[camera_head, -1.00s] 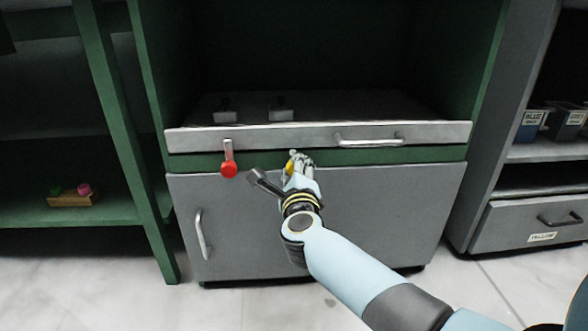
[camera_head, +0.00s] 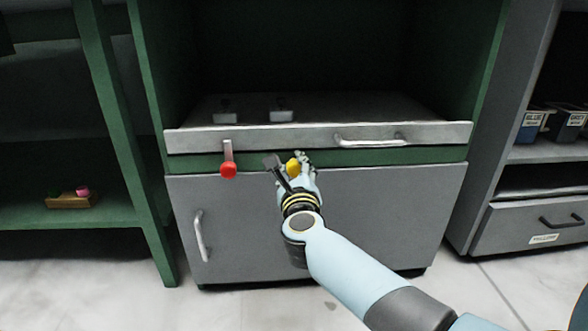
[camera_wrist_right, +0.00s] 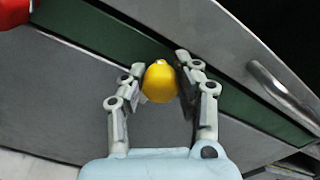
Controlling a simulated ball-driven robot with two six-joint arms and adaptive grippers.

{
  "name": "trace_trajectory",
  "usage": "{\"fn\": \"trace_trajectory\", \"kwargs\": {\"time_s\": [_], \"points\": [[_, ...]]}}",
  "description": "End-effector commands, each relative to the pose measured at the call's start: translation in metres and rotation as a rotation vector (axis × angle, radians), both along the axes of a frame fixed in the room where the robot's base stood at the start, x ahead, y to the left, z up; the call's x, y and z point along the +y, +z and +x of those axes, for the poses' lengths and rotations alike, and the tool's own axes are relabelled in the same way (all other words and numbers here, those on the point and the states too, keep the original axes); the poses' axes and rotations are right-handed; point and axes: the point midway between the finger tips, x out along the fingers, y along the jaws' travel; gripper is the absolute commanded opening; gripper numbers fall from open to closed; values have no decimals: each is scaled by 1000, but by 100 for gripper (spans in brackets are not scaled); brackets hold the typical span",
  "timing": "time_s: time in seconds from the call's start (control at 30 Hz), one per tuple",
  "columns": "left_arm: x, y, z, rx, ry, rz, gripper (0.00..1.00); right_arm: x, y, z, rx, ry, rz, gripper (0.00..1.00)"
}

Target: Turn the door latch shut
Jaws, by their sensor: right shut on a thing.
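A yellow knob (camera_head: 293,167), apparently the door latch, sits at the green strip just above the grey cabinet door (camera_head: 385,205). It also shows in the wrist view (camera_wrist_right: 160,82). My right gripper (camera_head: 299,165) is shut on this knob, with one finger on each side of it. The knob's mount is mostly hidden behind my gripper in the head view. The door looks closed, flush under the green strip. My left gripper is not in view.
A red-knobbed lever (camera_head: 229,170) hangs left of my right gripper. A tray with a bar handle (camera_head: 370,141) juts out above the door. A vertical handle (camera_head: 201,235) is on the door's left. Shelves stand on both sides.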

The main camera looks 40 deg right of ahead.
Motion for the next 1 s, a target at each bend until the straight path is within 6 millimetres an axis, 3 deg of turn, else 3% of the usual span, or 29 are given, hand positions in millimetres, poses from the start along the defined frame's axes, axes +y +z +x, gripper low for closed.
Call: {"fn": "trace_trajectory", "kwargs": {"time_s": [0.2,0.23,0.4,0.8,1.0], "points": [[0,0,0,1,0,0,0,0,-2,-1,4,0,1,0],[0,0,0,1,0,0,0,0,-2,-1,3,-1,1,33],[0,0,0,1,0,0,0,0,-1,-1,3,-2,0,55],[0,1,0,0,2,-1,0,-1,-1,-3,3,-6,-2,55],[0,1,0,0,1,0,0,14,-3,-24,6,-3,3,55]]}}
